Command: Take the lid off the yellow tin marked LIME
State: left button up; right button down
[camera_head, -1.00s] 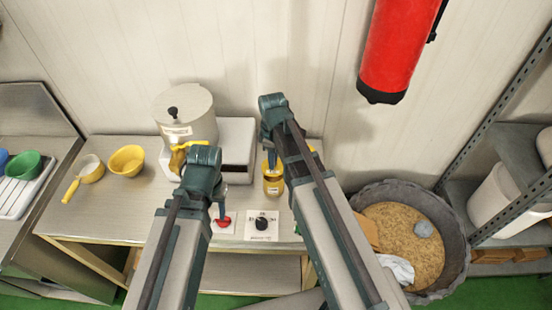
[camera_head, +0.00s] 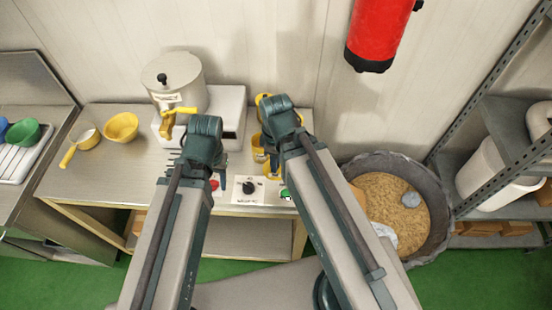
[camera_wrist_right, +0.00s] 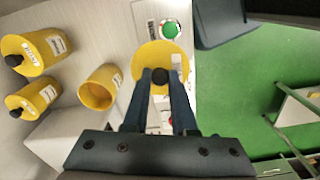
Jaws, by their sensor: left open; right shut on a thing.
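My right gripper (camera_wrist_right: 162,78) is shut on the black knob of a round yellow lid (camera_wrist_right: 150,58). In the right wrist view an open yellow tin (camera_wrist_right: 100,88) without a lid stands beside it. The lid is apart from this tin. The open tin's label is too small to read. In the head view the right gripper (camera_head: 272,168) is near the table's front edge, and a yellow tin (camera_head: 257,141) shows just behind it. My left gripper (camera_head: 218,172) is open and empty above the table, left of the right one.
Two lidded yellow tins (camera_wrist_right: 32,50) (camera_wrist_right: 36,97) stand left of the open one in the wrist view.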

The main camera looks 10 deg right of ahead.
jog(key=shift+r, duration=0.1)
jog(key=shift+r+p, duration=1.45)
jog(key=shift+p, duration=0.05)
pick_arm(q)
notch_tip(320, 180, up, 3)
jog(key=shift+r, duration=0.1)
